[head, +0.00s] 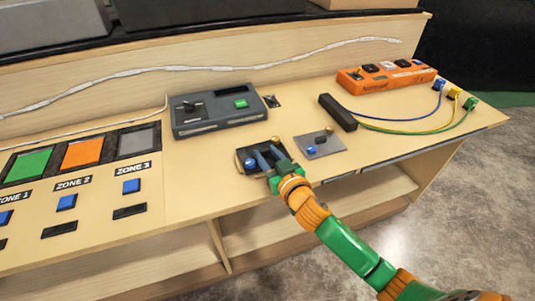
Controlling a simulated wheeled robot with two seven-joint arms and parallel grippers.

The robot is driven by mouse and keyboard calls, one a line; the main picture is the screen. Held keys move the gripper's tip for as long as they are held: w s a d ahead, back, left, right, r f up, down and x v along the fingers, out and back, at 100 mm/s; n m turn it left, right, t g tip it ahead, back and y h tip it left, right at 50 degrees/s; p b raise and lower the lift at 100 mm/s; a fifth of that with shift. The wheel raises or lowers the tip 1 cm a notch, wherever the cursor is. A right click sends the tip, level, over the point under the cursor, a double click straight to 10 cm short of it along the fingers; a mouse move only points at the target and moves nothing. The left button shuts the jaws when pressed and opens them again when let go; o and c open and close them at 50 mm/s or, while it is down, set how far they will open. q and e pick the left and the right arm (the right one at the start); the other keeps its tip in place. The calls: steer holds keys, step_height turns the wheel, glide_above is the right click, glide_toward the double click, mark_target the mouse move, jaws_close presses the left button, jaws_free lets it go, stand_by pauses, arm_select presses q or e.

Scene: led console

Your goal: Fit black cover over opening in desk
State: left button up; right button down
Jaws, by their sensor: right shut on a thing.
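The black cover (242,155) is a dark flat plate with a blue ball-like knob (250,162) at its left. It lies at or just above the desk top, in front of the grey console box. My right gripper (268,155) comes in from the lower right, and its two fingers reach down over the plate. It is shut on the cover, at a part hidden between the fingers. I cannot make out the desk opening apart from the dark plate, nor tell whether the plate is seated flat. My left gripper is out of view.
The grey console box (217,113) stands behind. A black block (338,112) with cables and an orange power strip (386,76) lie farther right. Zone buttons fill the left.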

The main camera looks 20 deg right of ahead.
steer(key=shift+f+b, duration=0.35)
steer(key=shift+f, duration=0.1)
stand_by(0.3)
steer(key=shift+c, duration=1.8)
jaws_free()
steer(key=s, duration=0.4)
steer(key=s+d+r, duration=0.1)
steer(key=s, duration=0.2)
steer(key=shift+s, duration=0.1)
